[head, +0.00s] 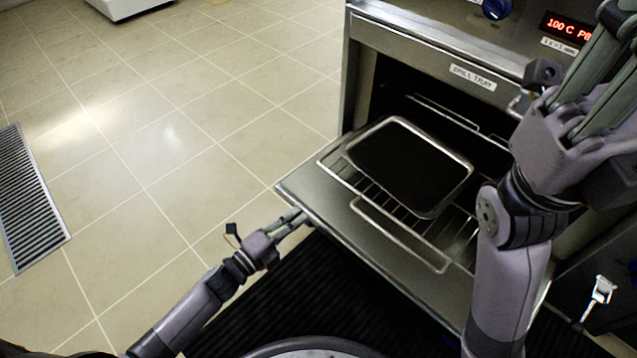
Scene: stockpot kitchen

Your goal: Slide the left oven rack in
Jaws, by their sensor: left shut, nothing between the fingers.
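A wire oven rack (372,192) is pulled part way out over the lowered oven door (325,205). A dark baking tray with a metal rim (352,147) lies on it. A raised wire loop (398,236) stands at the rack's front. My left gripper (303,217) is shut and empty at the door's left front corner, apart from the rack; whether it touches the door I cannot tell. My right gripper (612,55) is raised in front of the oven's right side, apart from the rack. Its fingertips are partly cut off, and my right arm hides the rack's right end.
Another wire rail (450,118) shows inside the dark oven cavity. A dark ribbed mat (290,300) lies below. Open tiled floor (150,150) extends left, with a floor grate (30,200).

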